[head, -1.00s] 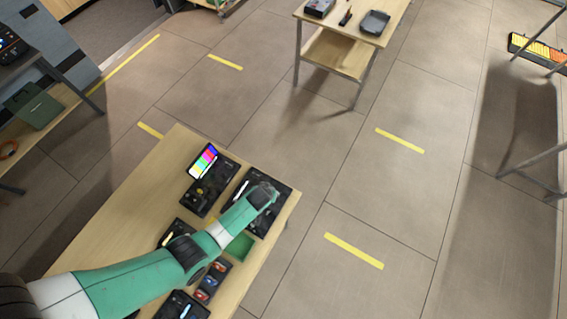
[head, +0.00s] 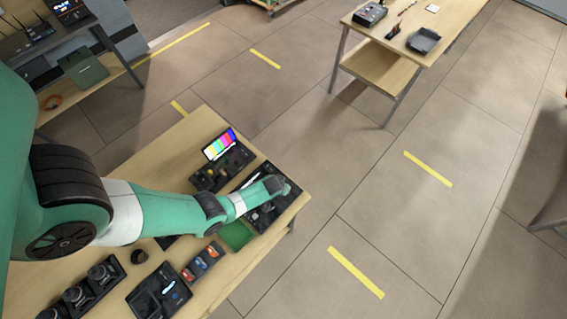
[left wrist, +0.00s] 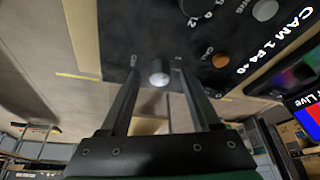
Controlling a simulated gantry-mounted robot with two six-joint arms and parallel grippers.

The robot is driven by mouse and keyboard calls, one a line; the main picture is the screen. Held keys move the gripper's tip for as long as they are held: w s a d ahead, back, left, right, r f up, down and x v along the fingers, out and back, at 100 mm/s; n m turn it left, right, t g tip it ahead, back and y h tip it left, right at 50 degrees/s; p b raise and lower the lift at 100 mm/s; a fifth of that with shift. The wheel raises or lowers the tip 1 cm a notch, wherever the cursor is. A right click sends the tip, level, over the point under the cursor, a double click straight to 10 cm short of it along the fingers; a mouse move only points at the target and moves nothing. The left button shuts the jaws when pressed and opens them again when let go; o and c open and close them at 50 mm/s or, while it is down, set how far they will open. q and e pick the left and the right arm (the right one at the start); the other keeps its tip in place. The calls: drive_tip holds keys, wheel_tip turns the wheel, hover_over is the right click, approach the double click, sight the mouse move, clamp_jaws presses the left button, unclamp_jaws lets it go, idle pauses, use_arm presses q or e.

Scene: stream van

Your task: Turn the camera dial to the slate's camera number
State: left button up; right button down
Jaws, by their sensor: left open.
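My left gripper (head: 276,186) is over a black control panel (head: 262,214) at the far right end of the near table. In the left wrist view the left gripper (left wrist: 160,73) is open, its fingers on either side of a pale round knob (left wrist: 158,77). I cannot tell whether they touch it. An orange knob (left wrist: 221,60) and a grey knob (left wrist: 265,10) sit on the same panel. A dark dial (left wrist: 190,8) with small numbers is cut by the top edge. Printing beside them starts with "CAM 1". I cannot make out a slate. My right gripper is not in view.
A colour-bar monitor (head: 219,144) stands behind the panel, and also shows in the left wrist view (left wrist: 304,112). A green pad (head: 235,236), a coloured button unit (head: 202,261) and other black devices crowd the near table (head: 160,160). A second table (head: 378,66) stands beyond clear floor.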

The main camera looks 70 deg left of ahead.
use_arm(q)
drive_tip(key=shift+c, duration=0.3)
clamp_jaws()
drive_tip(key=shift+m, duration=0.3)
drive_tip(key=shift+s+m+t+h, duration=0.1)
drive_tip(key=shift+m+t+h, duration=0.2)
drive_tip(key=shift+m, duration=0.6)
drive_tip(key=shift+a+m+t+h, duration=0.15)
drive_tip(key=shift+m+t+h, duration=0.15)
drive_tip(key=shift+m, duration=0.5)
drive_tip(key=m, duration=0.2)
drive_tip(key=m+h+b, duration=0.1)
drive_tip(key=m, duration=0.1)
drive_tip(key=shift+m+h, duration=0.3)
